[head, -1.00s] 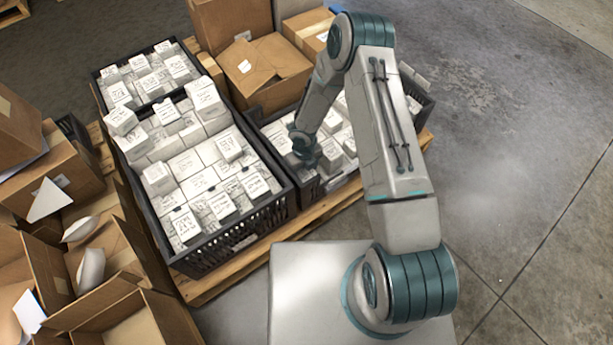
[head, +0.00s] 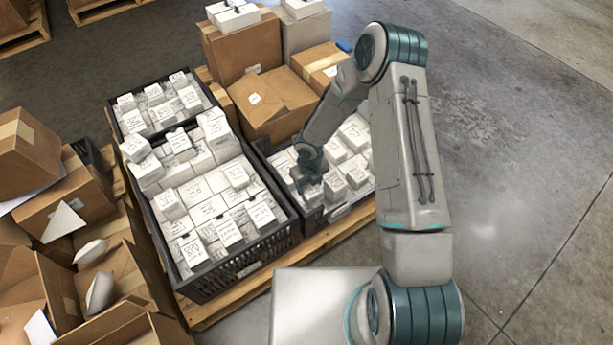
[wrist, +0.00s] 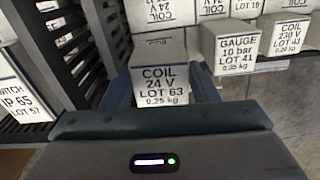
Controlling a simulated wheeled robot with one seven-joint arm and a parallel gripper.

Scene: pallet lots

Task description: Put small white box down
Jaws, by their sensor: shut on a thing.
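My gripper (head: 308,178) is at the left part of the right-hand black crate (head: 312,222), low among small white boxes. In the wrist view my gripper (wrist: 162,95) is shut on a small white box (wrist: 160,86), labelled COIL 24 V LOT 63 0.25 kg, with a blue finger on each side. In the head view I cannot pick this box out from the gripper and its neighbours. Whether it touches the crate floor or boxes under it is hidden.
Other white boxes, such as one labelled GAUGE (wrist: 237,47), stand close behind and right. A slatted crate wall (wrist: 103,35) is close on the left. A fuller black crate (head: 232,272) stands left of mine on the pallet. Brown cartons (head: 270,102) stand behind.

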